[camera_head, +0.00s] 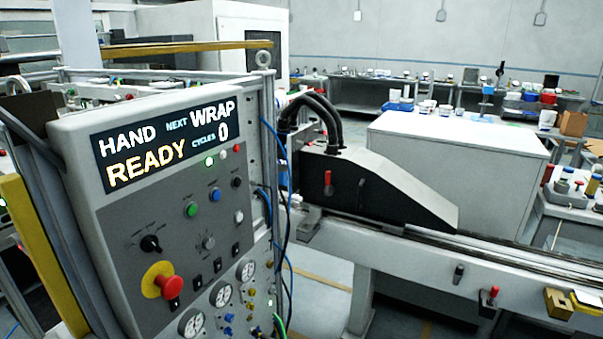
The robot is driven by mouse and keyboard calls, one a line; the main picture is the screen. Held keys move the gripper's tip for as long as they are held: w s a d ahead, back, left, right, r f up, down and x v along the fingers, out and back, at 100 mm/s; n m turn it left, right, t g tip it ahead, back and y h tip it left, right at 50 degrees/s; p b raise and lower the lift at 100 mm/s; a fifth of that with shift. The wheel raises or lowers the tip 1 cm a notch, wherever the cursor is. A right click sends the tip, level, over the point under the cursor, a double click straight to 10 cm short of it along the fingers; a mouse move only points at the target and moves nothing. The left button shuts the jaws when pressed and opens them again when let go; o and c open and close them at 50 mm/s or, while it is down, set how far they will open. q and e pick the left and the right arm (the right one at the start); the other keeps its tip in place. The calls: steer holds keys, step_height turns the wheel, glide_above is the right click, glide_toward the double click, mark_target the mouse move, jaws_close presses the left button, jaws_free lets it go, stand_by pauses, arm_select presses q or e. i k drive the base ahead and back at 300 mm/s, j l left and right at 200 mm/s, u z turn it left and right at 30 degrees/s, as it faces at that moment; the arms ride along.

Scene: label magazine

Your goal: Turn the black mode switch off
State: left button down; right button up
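A black rotary switch (150,243) sits on the left of the grey control panel (120,215), above the red emergency button. It looks like the mode switch; the small markings around it are too small to read. The display (170,142) at the panel's top reads HAND, NEXT WRAP, READY and CYCLES 0. Another black knob (236,183) is at the panel's upper right. Neither of my grippers shows in the head view.
The red emergency button (167,285) on its yellow ring is just below the switch. Green (191,209) and blue (215,194) buttons and several gauges share the panel. A conveyor (345,240) runs off to the right. The space before the panel looks clear.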

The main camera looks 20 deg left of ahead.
mark_target(149, 244)
steer(key=u, duration=0.45)
steer(key=j+u, duration=0.15)
steer(key=u, duration=0.75)
steer(key=k+l+z, duration=0.6)
steer(key=z, duration=0.15)
